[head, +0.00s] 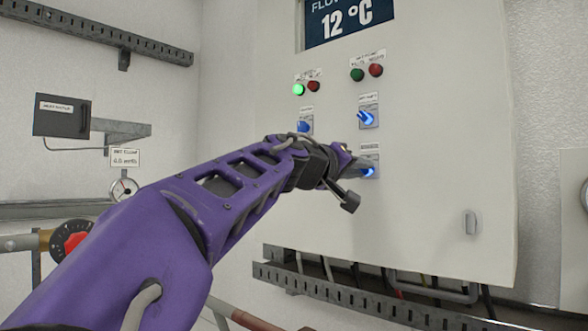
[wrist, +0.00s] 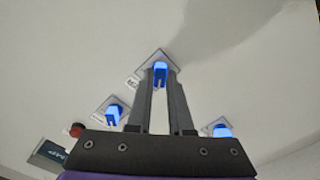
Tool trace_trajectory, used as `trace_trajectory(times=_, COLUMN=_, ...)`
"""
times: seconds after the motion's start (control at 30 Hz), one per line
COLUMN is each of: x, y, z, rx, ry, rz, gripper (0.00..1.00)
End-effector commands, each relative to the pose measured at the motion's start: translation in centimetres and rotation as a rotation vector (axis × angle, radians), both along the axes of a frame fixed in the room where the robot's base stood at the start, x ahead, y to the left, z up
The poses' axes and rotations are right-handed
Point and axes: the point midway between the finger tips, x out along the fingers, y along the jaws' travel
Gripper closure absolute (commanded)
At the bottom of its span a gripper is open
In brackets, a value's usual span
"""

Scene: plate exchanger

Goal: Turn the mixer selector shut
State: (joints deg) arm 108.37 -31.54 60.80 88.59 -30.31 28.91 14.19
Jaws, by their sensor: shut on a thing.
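A white control cabinet (head: 430,150) carries three blue selector knobs on square metal plates. My gripper (head: 361,170) is at the lowest selector (head: 369,172), under the upper right one. In the wrist view my gripper's fingers (wrist: 160,82) are shut on that selector's blue knob (wrist: 160,70), one finger on each side. The knob's handle points roughly along the fingers. My gripper hides part of the knob and plate in the head view. The small label above it is too small to read, so I cannot confirm that it says mixer.
Above are a lit green lamp (head: 298,90), other lamps, and a 12 °C display (head: 347,18). A cable tray (head: 350,295) runs below the cabinet.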

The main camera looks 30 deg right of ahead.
Motion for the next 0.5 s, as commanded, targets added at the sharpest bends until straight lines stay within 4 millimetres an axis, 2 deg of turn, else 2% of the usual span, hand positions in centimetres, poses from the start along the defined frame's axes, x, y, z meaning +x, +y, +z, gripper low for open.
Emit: trace_trajectory(times=0.5, x=0.01, y=0.03, z=0.04, rx=-0.034, ry=0.08, rz=0.001, gripper=1.0)
